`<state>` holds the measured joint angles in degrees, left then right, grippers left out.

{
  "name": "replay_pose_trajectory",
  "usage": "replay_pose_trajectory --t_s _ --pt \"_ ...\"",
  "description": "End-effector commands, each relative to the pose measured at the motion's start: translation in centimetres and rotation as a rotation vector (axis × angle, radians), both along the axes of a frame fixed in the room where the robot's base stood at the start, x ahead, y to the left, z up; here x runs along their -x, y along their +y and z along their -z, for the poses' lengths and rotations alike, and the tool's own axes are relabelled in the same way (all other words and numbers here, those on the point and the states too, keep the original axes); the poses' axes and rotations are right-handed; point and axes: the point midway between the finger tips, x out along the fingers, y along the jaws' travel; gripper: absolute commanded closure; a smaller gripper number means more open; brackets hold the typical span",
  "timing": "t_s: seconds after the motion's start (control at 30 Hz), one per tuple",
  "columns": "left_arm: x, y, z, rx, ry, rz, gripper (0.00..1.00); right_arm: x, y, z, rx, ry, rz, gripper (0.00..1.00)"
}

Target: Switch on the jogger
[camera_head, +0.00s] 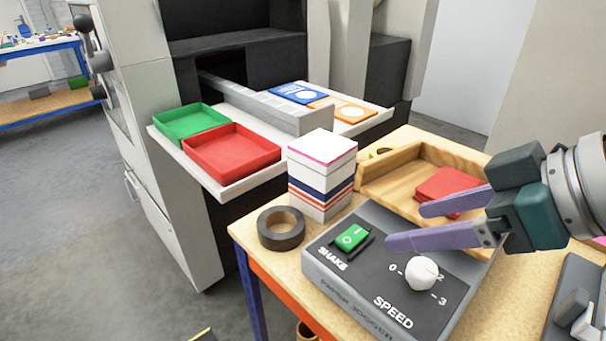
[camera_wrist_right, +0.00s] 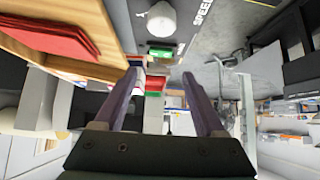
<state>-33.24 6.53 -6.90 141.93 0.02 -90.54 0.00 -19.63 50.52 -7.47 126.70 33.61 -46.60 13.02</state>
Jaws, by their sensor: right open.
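The paper jogger (camera_head: 340,275) is a grey box with a dark sloped top on the wooden table. Its green SHAKE rocker switch (camera_head: 351,238) sits at the upper left of the panel. A white SPEED knob (camera_head: 421,273) with marks 0, 2 and 3 is at its right. My right gripper (camera_head: 405,226) is open and empty, its purple fingers above the panel's back edge, to the right of the switch. In the right wrist view the knob (camera_wrist_right: 161,19) and the green switch (camera_wrist_right: 161,52) lie beyond the fingers. My left gripper is not in view.
A paper stack (camera_head: 322,170) and a dark tape roll (camera_head: 281,228) stand beside the jogger. A wooden tray (camera_head: 390,168) with red sheets (camera_head: 440,187) lies behind it. A machine shelf with a green tray (camera_head: 190,121) and red tray (camera_head: 232,150) is farther back.

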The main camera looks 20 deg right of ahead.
Motion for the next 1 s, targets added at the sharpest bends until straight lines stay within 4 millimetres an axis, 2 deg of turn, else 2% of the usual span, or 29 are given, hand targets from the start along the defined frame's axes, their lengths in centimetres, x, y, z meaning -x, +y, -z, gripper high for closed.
replay_pose_trajectory --t_s 0.03,0.1,0.3,0.5,0.87,1.0 --pt "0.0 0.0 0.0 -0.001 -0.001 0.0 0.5 -0.5 0.1 0.3 -0.002 -0.001 0.003 0.21" --pt "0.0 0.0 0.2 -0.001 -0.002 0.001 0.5 -1.2 0.5 1.0 -0.002 -0.003 0.001 0.15" --pt "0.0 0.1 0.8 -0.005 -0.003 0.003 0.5 -3.8 1.5 3.9 -0.002 -0.003 0.002 0.15" --pt "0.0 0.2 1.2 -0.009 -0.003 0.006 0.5 -5.5 2.3 5.8 0.002 -0.002 -0.001 0.15" --pt "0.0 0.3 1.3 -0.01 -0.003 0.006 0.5 -6.0 2.5 6.3 0.003 -0.001 -0.002 0.15" --pt "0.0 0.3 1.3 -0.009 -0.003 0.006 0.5 -6.0 2.5 6.3 0.003 -0.001 -0.002 0.27"
